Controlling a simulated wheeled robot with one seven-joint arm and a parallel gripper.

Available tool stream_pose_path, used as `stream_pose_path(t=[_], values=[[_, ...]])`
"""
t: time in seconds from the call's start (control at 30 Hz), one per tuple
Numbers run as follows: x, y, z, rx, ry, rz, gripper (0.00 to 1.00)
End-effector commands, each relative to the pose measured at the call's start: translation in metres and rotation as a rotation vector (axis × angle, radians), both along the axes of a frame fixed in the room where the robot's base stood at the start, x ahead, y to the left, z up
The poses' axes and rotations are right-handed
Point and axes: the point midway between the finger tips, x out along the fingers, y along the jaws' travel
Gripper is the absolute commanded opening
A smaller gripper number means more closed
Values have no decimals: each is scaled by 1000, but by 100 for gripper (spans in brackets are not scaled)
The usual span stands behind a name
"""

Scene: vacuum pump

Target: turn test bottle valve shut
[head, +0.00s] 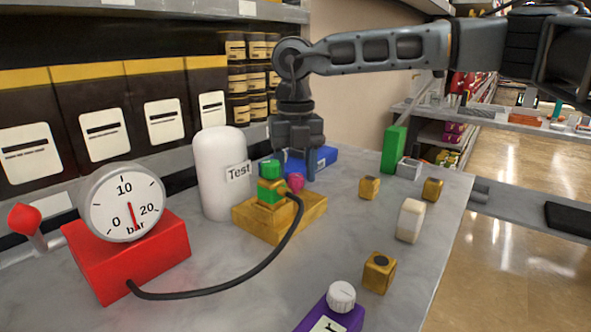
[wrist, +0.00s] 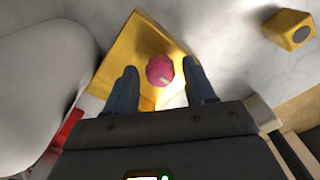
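The white test bottle (head: 222,175) stands upright with a "Test" label on its right side. To its right is a yellow block (head: 305,217) carrying a green-and-yellow fitting (head: 271,190) with a black hose. A small pink round knob (head: 296,182) shows beside the fitting. In the wrist view the pink knob (wrist: 160,71) lies over the yellow block (wrist: 122,55) and has a pale mark on its lower side. My gripper (wrist: 160,72) is open, pointing down, with one finger on each side of the knob and gaps visible. In the head view my gripper (head: 297,168) is just above the knob.
A red pump base (head: 130,255) with a round gauge (head: 122,203) stands at left; its hose crosses the counter. Several yellow cubes, a cream roller (head: 410,220) and a green block (head: 394,150) stand at right. A blue box (head: 325,156) lies behind.

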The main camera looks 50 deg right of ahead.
Motion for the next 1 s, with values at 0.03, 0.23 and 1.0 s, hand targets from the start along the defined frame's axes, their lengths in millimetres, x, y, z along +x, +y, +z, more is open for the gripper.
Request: stream_pose_path(t=[0.03,0.23,1.0], values=[[0,0,0,1,1,0,58],[0,0,0,0,1,1,58],[0,0,78,0,1,0,58]])
